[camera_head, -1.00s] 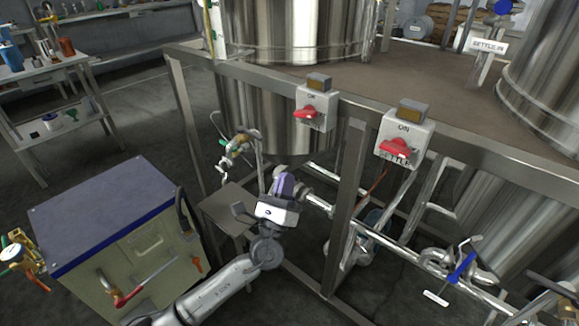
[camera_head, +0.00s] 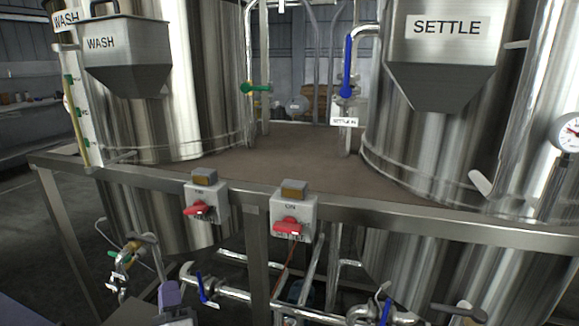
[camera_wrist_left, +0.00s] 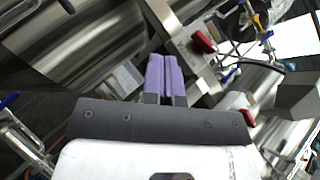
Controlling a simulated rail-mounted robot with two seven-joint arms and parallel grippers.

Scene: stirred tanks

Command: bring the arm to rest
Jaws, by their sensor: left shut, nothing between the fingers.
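My left gripper (camera_head: 169,293) shows at the bottom left of the head view, its purple fingers pointing up and its body cut by the lower edge. In the left wrist view its two purple fingers (camera_wrist_left: 164,78) are together with nothing between them. It hangs in front of the steel frame, below the switch box with a red knob (camera_head: 199,209). The rest of my left arm is out of the head view. My right gripper is not in view.
A second switch box (camera_head: 290,226), labelled ON, is on the frame rail (camera_head: 400,213). Steel tanks labelled WASH and SETTLE stand behind. Pipes with a blue-handled valve (camera_head: 203,288) run low right of the gripper; a brass fitting (camera_head: 128,254) is to its left.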

